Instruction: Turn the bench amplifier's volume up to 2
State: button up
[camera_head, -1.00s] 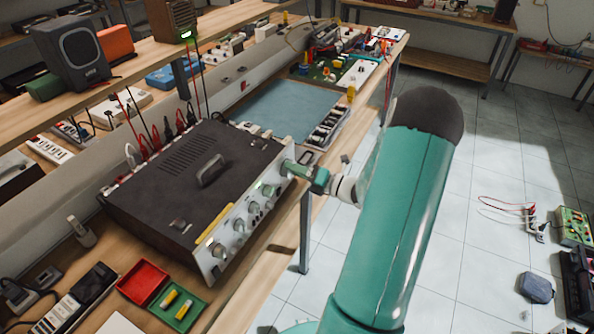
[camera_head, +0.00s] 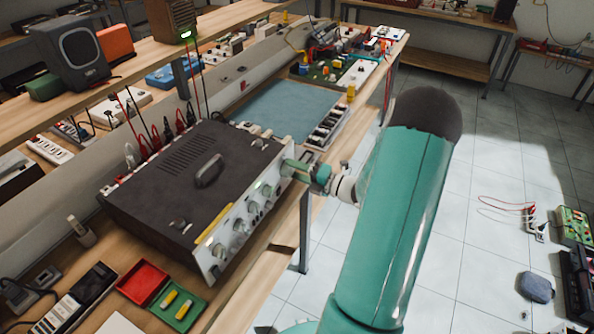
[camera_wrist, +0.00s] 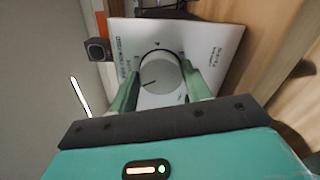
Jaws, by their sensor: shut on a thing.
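The bench amplifier (camera_head: 195,175) is a dark box with a handle on top and a silver front panel (camera_head: 218,262) carrying several knobs. My gripper (camera_head: 297,168) is at the far right end of that panel. In the wrist view, my gripper (camera_wrist: 160,82) has its two green fingers on either side of a round pale knob (camera_wrist: 160,68), shut on it. The knob's dark pointer line faces the lower left of that view. The panel (camera_wrist: 208,42) has printed marks around the knob, too small to read. The fingers hide part of the knob's scale.
The amplifier stands on a wooden bench (camera_head: 235,305) with cables behind it. A red and green tray (camera_head: 143,283) lies in front of its left end. A blue mat (camera_head: 285,108) lies beyond it. Open tiled floor (camera_head: 490,250) is on the right.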

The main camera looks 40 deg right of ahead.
jog(key=o, duration=1)
jog(key=v, duration=1.3)
jog(key=shift+s, duration=0.4)
